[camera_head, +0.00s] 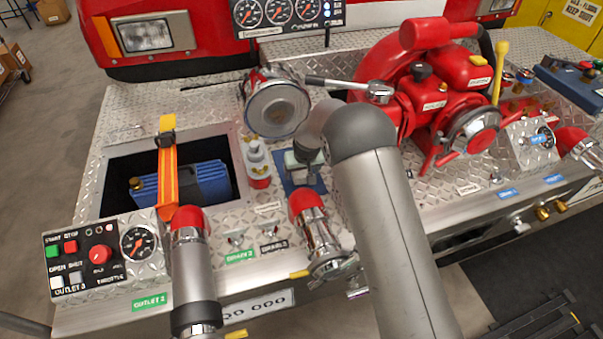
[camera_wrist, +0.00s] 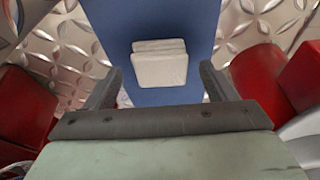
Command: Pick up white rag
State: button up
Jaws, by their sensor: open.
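The white rag (camera_wrist: 160,68) is a small folded, layered pad lying on a blue mat (camera_wrist: 185,20) in the wrist view. My gripper (camera_wrist: 161,74) is open, with one finger to each side of the rag in that picture and nothing held. I cannot tell the exact height of the fingers above the rag.
A white-and-red bottle (camera_head: 257,165) stands close left of my gripper. A red-capped chrome outlet (camera_head: 312,225) is just in front. A round chrome fitting (camera_head: 277,108) is behind, and a red pump (camera_head: 440,95) fills the right. An open bin with a blue item (camera_head: 205,183) is at left.

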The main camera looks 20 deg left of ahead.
jog(key=shift+w+a+f, duration=0.15)
jog(key=shift+f, duration=0.5)
jog(key=c, duration=1.1)
jog(key=shift+o, duration=0.2)
jog(key=shift+r, duration=0.15)
notch_tip(320, 180, up, 28)
jog(key=b, duration=0.3)
jog(key=shift+b, duration=0.3)
jog(key=shift+o, duration=0.4)
